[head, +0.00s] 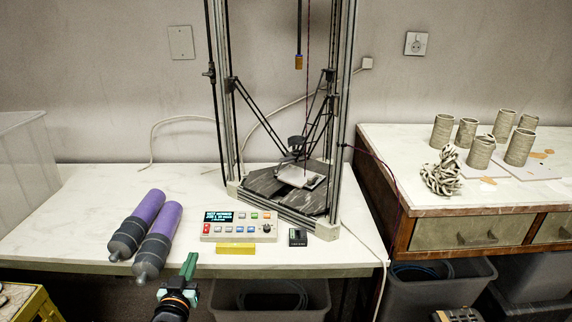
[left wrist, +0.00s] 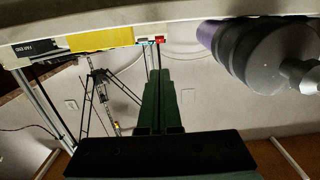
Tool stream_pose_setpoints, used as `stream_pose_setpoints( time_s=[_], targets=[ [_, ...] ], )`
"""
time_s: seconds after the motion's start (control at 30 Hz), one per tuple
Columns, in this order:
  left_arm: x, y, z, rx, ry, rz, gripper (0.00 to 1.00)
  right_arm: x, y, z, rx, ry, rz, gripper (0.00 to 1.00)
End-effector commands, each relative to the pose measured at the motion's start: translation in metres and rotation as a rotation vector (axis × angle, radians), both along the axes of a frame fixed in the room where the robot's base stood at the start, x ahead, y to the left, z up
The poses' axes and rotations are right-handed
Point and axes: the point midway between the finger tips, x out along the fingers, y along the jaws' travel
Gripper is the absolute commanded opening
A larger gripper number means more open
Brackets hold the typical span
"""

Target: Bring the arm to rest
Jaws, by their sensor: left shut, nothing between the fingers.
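My left gripper (head: 190,262), with green fingers, is in front of the table's front edge in the head view, just right of the nearer purple cartridge. Its fingers are shut with nothing between them. In the left wrist view the closed fingers (left wrist: 160,105) point toward the table edge, and that picture looks upside down. My right gripper does not show in either view.
Two purple-and-grey cartridges (head: 158,244) lie on the white table (head: 75,228) close to my left gripper. A control box (head: 238,227) and a small black device (head: 298,237) sit near the edge. A delta printer (head: 285,190) stands behind. Clay cylinders (head: 481,152) stand on the right bench.

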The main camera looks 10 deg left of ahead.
Motion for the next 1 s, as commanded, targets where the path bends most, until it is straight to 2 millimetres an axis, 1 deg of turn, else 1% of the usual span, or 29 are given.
stream_pose_setpoints(
  time_s=[0.07, 0.17, 0.27, 0.3, 0.37, 0.4, 0.47, 0.5, 0.57, 0.6, 0.67, 0.7, 0.9, 1.0],
  targets=[
    [-0.007, -0.007, -0.009, 0.004, 0.027, -0.012, 0.00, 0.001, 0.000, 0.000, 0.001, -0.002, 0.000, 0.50],
    [-0.030, -0.028, -0.034, 0.009, 0.108, -0.054, 0.00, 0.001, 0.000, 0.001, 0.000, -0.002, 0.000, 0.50],
    [-0.071, -0.067, -0.071, 0.012, 0.244, -0.132, 0.00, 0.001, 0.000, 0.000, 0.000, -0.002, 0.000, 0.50],
    [-0.091, -0.084, -0.085, 0.009, 0.303, -0.171, 0.00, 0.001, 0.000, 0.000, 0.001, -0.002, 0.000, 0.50],
    [-0.121, -0.110, -0.104, 0.003, 0.387, -0.230, 0.00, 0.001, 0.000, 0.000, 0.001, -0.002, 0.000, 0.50],
    [-0.140, -0.126, -0.114, -0.003, 0.438, -0.270, 0.00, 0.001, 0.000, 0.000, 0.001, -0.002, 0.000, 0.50],
    [-0.170, -0.149, -0.127, -0.017, 0.511, -0.327, 0.00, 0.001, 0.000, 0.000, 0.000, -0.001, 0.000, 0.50],
    [-0.189, -0.164, -0.134, -0.025, 0.556, -0.365, 0.00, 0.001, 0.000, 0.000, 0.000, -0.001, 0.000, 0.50],
    [-0.218, -0.185, -0.142, -0.041, 0.620, -0.423, 0.00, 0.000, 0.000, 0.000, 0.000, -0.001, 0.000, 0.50],
    [-0.237, -0.199, -0.145, -0.054, 0.661, -0.461, 0.00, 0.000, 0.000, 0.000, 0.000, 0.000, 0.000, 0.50],
    [-0.265, -0.218, -0.147, -0.073, 0.716, -0.516, 0.00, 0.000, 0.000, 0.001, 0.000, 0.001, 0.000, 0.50],
    [-0.257, -0.209, -0.125, -0.063, 0.701, -0.496, 0.00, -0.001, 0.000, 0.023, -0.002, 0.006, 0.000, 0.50],
    [-0.261, -0.195, -0.086, -0.061, 0.699, -0.459, 0.00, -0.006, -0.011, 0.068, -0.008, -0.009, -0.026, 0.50],
    [-0.265, -0.188, -0.068, -0.058, 0.700, -0.443, 0.00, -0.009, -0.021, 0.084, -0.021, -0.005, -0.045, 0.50]
  ],
)
